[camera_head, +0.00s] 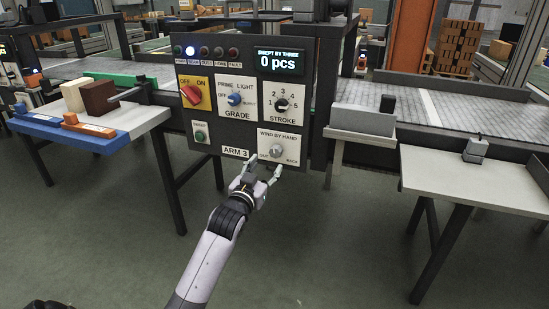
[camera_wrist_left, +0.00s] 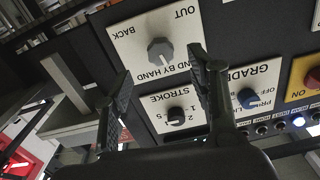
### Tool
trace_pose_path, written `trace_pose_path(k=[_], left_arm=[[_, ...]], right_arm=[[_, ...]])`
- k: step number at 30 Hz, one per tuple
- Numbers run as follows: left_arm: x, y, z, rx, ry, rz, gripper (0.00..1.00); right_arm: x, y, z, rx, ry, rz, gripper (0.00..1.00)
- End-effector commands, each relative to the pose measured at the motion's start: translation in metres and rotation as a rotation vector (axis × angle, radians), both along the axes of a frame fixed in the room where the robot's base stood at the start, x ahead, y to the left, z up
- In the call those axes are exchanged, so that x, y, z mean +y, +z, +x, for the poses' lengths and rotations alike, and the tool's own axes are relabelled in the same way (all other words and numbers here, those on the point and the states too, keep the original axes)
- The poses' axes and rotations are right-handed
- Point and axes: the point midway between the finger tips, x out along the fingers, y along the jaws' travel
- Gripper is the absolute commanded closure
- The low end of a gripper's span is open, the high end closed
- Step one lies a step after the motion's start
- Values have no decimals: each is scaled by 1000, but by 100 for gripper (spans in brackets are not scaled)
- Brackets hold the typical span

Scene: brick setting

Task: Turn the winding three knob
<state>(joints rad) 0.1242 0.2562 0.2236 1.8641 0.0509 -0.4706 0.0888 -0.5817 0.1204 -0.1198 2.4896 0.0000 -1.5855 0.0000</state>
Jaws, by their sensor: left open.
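The winding knob is a grey knob (camera_head: 277,151) on a white plate marked WIND BY HAND, at the lower right of the dark ARM 3 panel (camera_head: 212,170). In the left wrist view the knob (camera_wrist_left: 160,51) appears upside down on its plate, between OUT and BACK, and shows between the two fingers. My left gripper (camera_head: 264,169) is open and empty, just below and in front of the knob. In the left wrist view its fingers (camera_wrist_left: 160,65) stand apart with the knob beyond them, not visibly touching it. My right gripper is not in view.
Nearby on the panel are the black STROKE knob (camera_head: 282,104), blue GRADE knob (camera_head: 235,99), red ON/OFF switch (camera_head: 191,95), green button (camera_head: 200,136) and a display (camera_head: 279,60) reading 0 pcs. Tables flank the panel: left (camera_head: 140,118), right (camera_head: 440,180).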

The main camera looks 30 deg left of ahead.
Motion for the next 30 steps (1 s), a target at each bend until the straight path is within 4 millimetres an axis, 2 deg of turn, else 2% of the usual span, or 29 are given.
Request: trace_pose_path(k=[1, 6, 12, 17, 25, 30], left_arm=[[3, -1, 12, -3, 1, 1, 48], [11, -1, 45, -3, 1, 1, 48], [17, -1, 71, 0, 0, 0, 48], [19, -1, 78, 0, 0, 0, 48], [19, 0, 79, 0, 0, 0, 48], [19, 0, 79, 0, 0, 0, 60]], right_arm=[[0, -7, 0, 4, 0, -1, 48], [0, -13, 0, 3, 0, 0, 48], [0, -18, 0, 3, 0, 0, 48], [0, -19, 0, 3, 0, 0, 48], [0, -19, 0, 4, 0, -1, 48], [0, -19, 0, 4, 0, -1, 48]])
